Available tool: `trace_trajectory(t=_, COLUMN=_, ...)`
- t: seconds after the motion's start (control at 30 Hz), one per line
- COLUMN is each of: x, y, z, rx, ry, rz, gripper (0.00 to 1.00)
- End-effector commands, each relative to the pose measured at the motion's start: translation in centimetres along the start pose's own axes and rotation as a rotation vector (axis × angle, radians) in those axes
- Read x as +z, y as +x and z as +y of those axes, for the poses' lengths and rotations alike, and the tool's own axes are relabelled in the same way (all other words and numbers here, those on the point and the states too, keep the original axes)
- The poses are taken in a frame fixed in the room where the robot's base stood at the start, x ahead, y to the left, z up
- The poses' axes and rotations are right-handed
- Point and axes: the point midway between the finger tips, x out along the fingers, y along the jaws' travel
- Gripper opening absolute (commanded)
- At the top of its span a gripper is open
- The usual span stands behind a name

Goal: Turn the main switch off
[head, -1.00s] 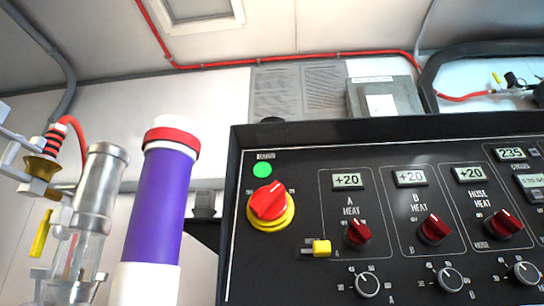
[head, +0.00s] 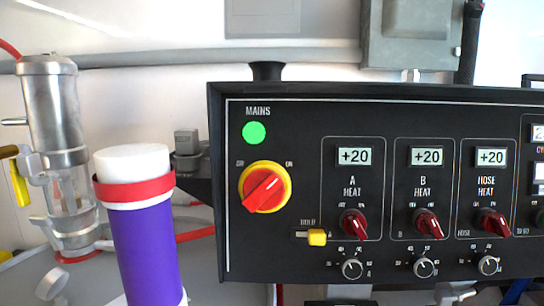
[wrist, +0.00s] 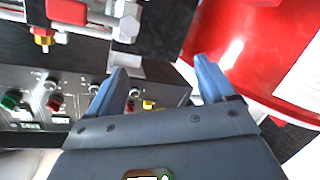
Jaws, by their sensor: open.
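The main switch (head: 265,187) is a red rotary handle on a round yellow plate in the head view, at the left of a black control panel (head: 300,268). Its handle slants from lower left to upper right, with a white mark pointing up toward the ON label. A green lamp (head: 254,132) under the word MAINS is bright above it. My gripper (wrist: 163,78) shows only in the wrist view, its two blue fingers apart with nothing between them. The panel's knobs appear upside down beyond the left finger; I cannot make out the main switch there.
A small yellow HOLD switch (head: 317,237) sits below right of the main switch. Red heat knobs (head: 353,223) and displays reading +20 lie further right. A metal cylinder (head: 55,110) stands at far left. A bright red surface (wrist: 245,45) fills the wrist view's upper right.

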Motion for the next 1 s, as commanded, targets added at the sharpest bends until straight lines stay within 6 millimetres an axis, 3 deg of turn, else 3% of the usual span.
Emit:
trace_trajectory(t=0.03, x=-2.9, y=1.4, z=0.4, rx=0.003, ry=-0.038, rz=0.027, gripper=0.83)
trace_trajectory(t=0.2, x=-10.2, y=5.0, z=1.1, rx=0.031, ry=-0.153, rz=0.067, gripper=0.83)
trace_trajectory(t=0.5, x=-23.3, y=7.7, z=2.7, rx=0.116, ry=-0.260, rz=0.107, gripper=0.83)
trace_trajectory(t=0.7, x=-27.8, y=7.7, z=3.3, rx=0.150, ry=-0.274, rz=0.109, gripper=0.83)
trace_trajectory(t=0.87, x=-28.7, y=8.2, z=3.5, rx=0.159, ry=-0.276, rz=0.106, gripper=0.83)
trace_trajectory(t=1.0, x=-28.9, y=9.8, z=3.8, rx=0.160, ry=-0.276, rz=0.104, gripper=0.83)
